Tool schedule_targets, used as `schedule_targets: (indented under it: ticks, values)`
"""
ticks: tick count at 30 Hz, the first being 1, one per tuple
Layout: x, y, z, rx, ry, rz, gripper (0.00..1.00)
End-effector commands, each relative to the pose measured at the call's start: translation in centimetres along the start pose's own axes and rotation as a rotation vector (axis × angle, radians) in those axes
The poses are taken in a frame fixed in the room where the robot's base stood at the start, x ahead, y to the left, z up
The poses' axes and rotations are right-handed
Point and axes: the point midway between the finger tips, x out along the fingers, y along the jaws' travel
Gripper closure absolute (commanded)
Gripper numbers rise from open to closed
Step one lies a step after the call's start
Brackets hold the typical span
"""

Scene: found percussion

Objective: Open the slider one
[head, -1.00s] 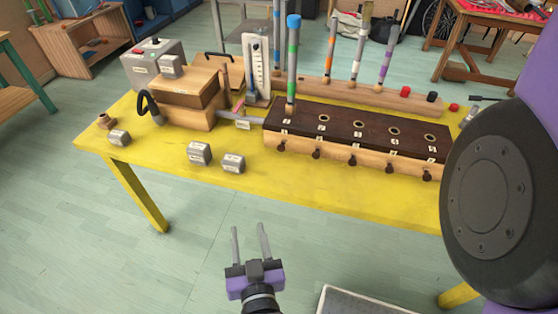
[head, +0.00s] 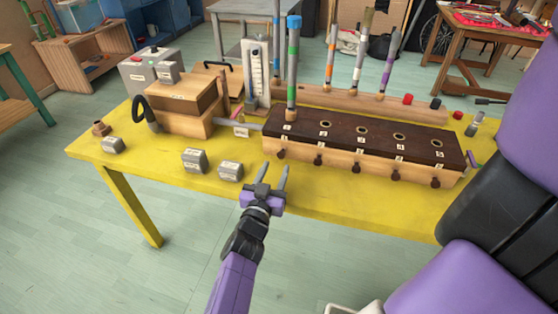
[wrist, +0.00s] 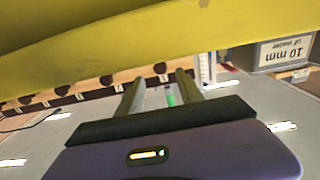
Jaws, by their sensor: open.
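The long wooden box (head: 360,160) has a dark top with holes numbered 1 to 5 and a row of dark knobs along its front. The knob of slider one (head: 281,153) is at the left end, below the label 1, and sits close to the box. A tube with blue and green bands (head: 292,70) stands over hole 1. My gripper (head: 274,170) is open and empty, just in front of and below that knob, apart from it. In the upside-down wrist view, the end knob (wrist: 161,68) shows between the open fingers (wrist: 160,78).
Grey blocks (head: 194,160) and (head: 230,171) lie on the yellow table (head: 330,205) left of my gripper. A wooden bellows-like box (head: 180,105) joins the long box by a pipe. Other banded tubes stand in the rack (head: 340,95) behind. The table's front strip is clear.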

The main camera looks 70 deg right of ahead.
Motion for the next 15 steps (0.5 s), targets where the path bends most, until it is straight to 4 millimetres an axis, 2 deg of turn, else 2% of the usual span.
schedule_targets:
  ticks: [6,10,15]
  values:
    - [3.3,0.1,0.0,0.002,-0.001,0.002,0.56]
    - [4.4,0.0,0.0,0.002,0.000,0.001,0.56]
    - [4.8,0.0,0.1,0.002,-0.002,-0.001,0.56]
